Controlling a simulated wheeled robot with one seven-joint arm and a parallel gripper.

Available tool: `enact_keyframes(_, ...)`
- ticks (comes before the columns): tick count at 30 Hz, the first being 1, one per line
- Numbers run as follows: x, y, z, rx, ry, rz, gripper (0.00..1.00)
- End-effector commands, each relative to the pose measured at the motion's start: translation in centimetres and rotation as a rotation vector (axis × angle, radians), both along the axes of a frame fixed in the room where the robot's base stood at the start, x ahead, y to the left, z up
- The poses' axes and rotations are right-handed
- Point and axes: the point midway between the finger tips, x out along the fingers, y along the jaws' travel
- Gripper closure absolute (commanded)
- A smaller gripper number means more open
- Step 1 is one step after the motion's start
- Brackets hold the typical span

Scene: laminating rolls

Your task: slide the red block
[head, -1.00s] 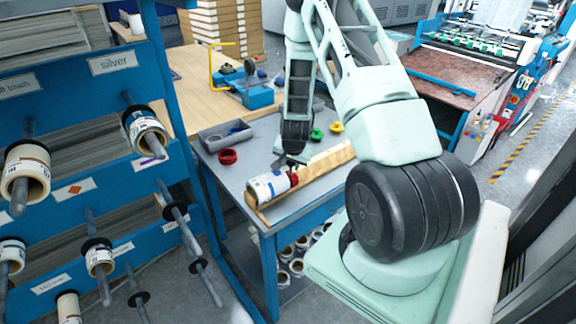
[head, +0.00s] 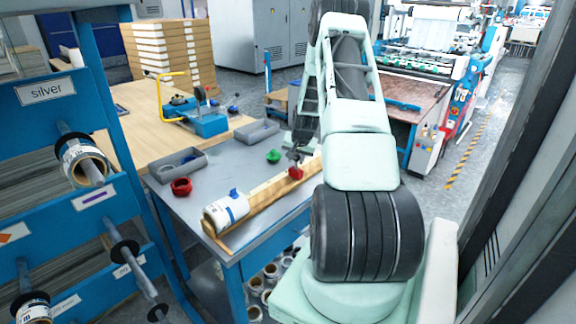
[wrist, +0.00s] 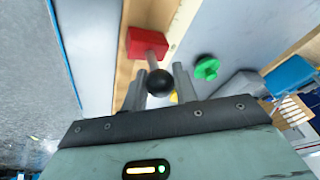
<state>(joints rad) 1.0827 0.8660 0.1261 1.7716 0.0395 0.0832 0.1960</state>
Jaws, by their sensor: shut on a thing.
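The red block (head: 296,173) sits on the wooden rail (head: 262,196) on the grey table, apart from the white roll (head: 226,211) at the rail's near end. My gripper (head: 296,156) is at the block, its fingers small in the head view. In the wrist view, the red block (wrist: 149,43) has a short stalk with a black ball knob (wrist: 160,83). My gripper's fingers (wrist: 161,76) stand on both sides of the knob and are shut on it. The exact contact is partly hidden.
A red ring (head: 181,187), a green knob (head: 273,156) and grey trays (head: 177,165) lie on the table. The roll rack (head: 92,205) is at left.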

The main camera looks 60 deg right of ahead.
Motion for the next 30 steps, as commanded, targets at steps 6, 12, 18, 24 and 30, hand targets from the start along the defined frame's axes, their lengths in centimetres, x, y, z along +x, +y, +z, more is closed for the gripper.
enact_keyframes(6, -0.2, -0.5, 0.0, -0.001, 0.000, -0.001, 1.00)
enact_keyframes(12, -0.2, -0.5, 0.0, 0.000, 0.001, -0.001, 1.00)
enact_keyframes(18, -0.1, -0.4, 0.0, 0.000, 0.001, 0.000, 0.64)
enact_keyframes(24, -0.2, -0.4, 0.3, -0.001, 0.000, 0.000, 0.64)
enact_keyframes(30, -0.9, 0.3, 2.5, -0.002, -0.001, -0.001, 0.64)
